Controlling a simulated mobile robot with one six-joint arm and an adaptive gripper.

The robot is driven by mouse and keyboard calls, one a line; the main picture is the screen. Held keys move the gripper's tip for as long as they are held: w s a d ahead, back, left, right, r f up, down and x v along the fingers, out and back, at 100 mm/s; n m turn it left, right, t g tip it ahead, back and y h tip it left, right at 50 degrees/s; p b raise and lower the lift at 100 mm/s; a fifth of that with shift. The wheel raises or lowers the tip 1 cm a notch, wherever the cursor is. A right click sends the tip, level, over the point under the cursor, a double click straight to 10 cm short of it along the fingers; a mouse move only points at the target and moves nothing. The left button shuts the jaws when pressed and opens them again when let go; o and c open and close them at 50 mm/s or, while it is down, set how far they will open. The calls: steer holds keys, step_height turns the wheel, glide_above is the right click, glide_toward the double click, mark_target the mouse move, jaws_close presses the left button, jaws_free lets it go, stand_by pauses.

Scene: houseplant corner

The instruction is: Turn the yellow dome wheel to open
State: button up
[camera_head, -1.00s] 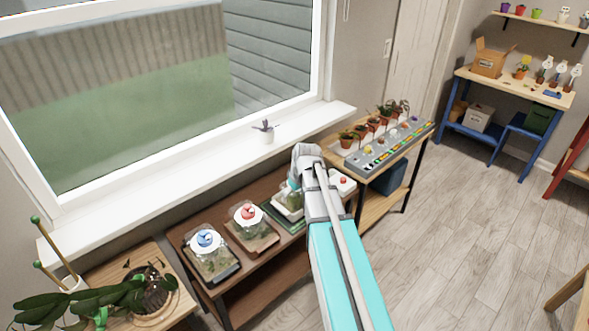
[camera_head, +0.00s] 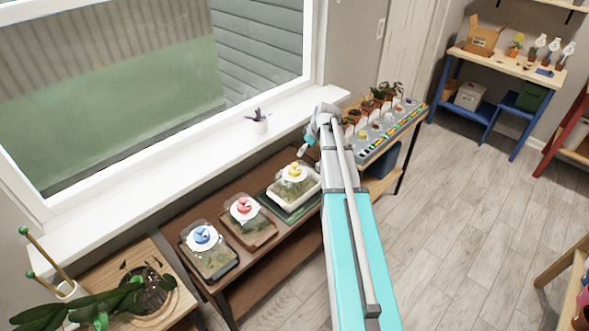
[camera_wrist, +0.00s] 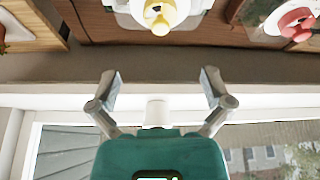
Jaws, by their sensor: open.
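The yellow dome wheel (camera_head: 294,170) sits on top of a clear dome over a white tray (camera_head: 296,189) on the brown shelf. It also shows at the top edge of the wrist view (camera_wrist: 160,14), partly cut off. Whether it has been turned cannot be told. My gripper (camera_head: 304,145) is above and behind the wheel, toward the window sill, apart from it. In the wrist view my gripper (camera_wrist: 161,80) has its two fingers spread wide with nothing between them.
A red dome wheel (camera_head: 243,206) and a blue dome wheel (camera_head: 202,236) stand to the left on the same brown shelf (camera_head: 183,214). A small potted plant (camera_head: 259,122) stands on the white sill (camera_head: 160,166). Several potted plants (camera_head: 377,102) stand on the table at right.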

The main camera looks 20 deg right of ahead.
mark_target(297, 165)
steer(key=shift+f, duration=0.15)
steer(key=b+x, duration=1.2)
steer(key=x, duration=0.1)
steer(key=shift+f, duration=0.25)
stand_by(0.3)
steer(key=shift+b, duration=0.3)
steer(key=shift+a, duration=0.1)
steer(key=c, duration=1)
